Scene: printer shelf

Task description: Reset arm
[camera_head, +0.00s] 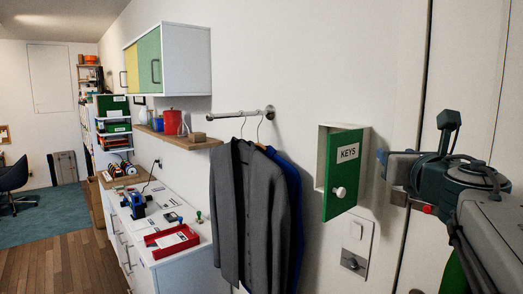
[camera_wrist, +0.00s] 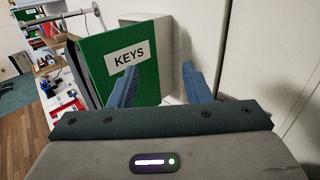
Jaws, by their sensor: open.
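My gripper (camera_wrist: 158,67) is open, with its two blue fingers apart and nothing visible between them. In the head view my gripper (camera_head: 382,156) is at the right, partly hidden by my wrist, just right of the key cabinet. The cabinet's green door (camera_head: 338,178), labelled KEYS and with a white round knob, stands partly open from its white box (camera_head: 322,140) on the wall. In the wrist view the green door (camera_wrist: 120,72) lies behind and left of the fingers. I cannot tell whether the left finger touches it. The cabinet's inside is mostly hidden.
A grey jacket (camera_head: 250,205) and a blue garment hang from a wall rail (camera_head: 240,115) left of the cabinet. A wall switch plate (camera_head: 355,245) sits below it. A white counter (camera_head: 165,255) with a red tray (camera_head: 172,240) stands farther left. Wooden floor at lower left is open.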

